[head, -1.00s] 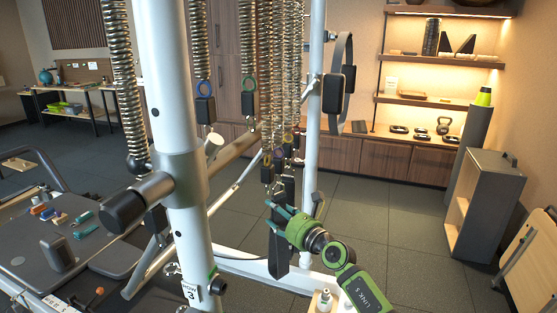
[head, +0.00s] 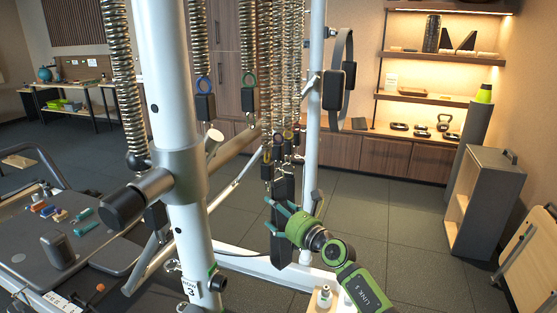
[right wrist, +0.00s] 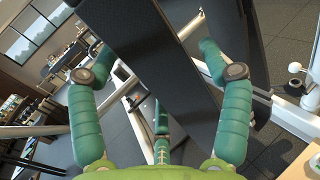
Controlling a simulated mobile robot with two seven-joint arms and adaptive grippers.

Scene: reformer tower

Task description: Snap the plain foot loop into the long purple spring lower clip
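A long dark strap (head: 283,190), apparently the foot loop, stands upright below the cluster of long coil springs (head: 284,70) in the head view. Small clips (head: 284,150) and coloured rings hang at the springs' lower ends. The purple one is too small to tell apart surely. My right gripper (head: 276,213), green with teal fingers, is at the strap's lower half. In the right wrist view its fingers (right wrist: 150,72) are spread, with a broad dark strap (right wrist: 150,50) passing between them. I cannot tell whether they touch it. My left gripper is not in view.
A white post (head: 185,170) with a dark round knob stands left of the springs, and another white post (head: 312,110) stands behind them. A black padded loop (head: 340,85) hangs to the right. A grey box (head: 487,200) stands farther right. Open floor lies between.

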